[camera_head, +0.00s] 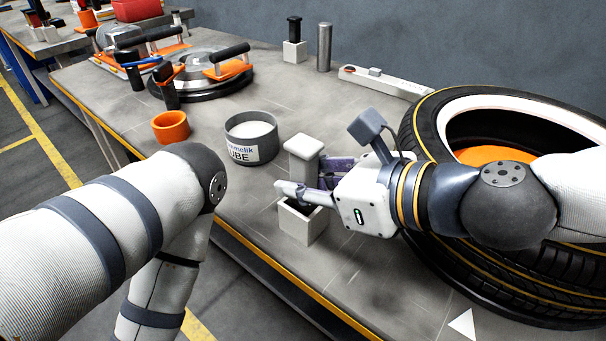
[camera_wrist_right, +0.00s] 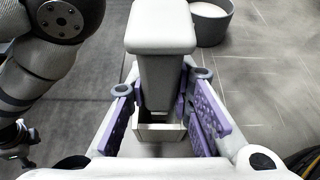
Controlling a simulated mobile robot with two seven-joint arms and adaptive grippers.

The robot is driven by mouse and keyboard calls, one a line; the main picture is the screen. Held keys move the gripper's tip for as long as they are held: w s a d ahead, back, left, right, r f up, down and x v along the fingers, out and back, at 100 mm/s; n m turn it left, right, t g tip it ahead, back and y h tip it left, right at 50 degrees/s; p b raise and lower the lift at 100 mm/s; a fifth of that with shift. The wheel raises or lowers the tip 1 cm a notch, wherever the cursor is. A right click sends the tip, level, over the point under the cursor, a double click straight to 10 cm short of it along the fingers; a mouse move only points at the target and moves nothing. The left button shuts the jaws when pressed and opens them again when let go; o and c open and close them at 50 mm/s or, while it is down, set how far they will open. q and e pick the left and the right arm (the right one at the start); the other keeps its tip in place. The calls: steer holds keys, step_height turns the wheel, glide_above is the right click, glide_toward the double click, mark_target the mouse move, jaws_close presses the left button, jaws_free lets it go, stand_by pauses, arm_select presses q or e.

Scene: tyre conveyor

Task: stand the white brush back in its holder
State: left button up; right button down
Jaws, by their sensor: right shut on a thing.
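The white brush (camera_head: 304,157) has a blocky white handle and is held upright in my right gripper (camera_head: 312,186). In the right wrist view the brush (camera_wrist_right: 161,38) stands between the purple finger pads (camera_wrist_right: 165,113), which are shut on it. The white square holder (camera_head: 301,226) stands on the bench just below the fingers, its dark opening partly showing. The holder (camera_wrist_right: 158,131) also shows under the brush in the wrist view. The brush's lower end is hidden, so I cannot tell whether it is inside. My left gripper (camera_wrist_right: 20,143) shows small and dark at the wrist view's left edge.
A grey tub (camera_head: 252,140) and an orange ring-shaped cup (camera_head: 171,127) stand left of the brush. A large tyre (camera_head: 428,115) lies close on the right. A black-handled brush in another white holder (camera_head: 294,52) stands at the back. The bench's yellow front edge is near.

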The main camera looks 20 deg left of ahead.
steer(key=c, duration=1.3)
jaws_free()
steer(key=shift+c, duration=0.2)
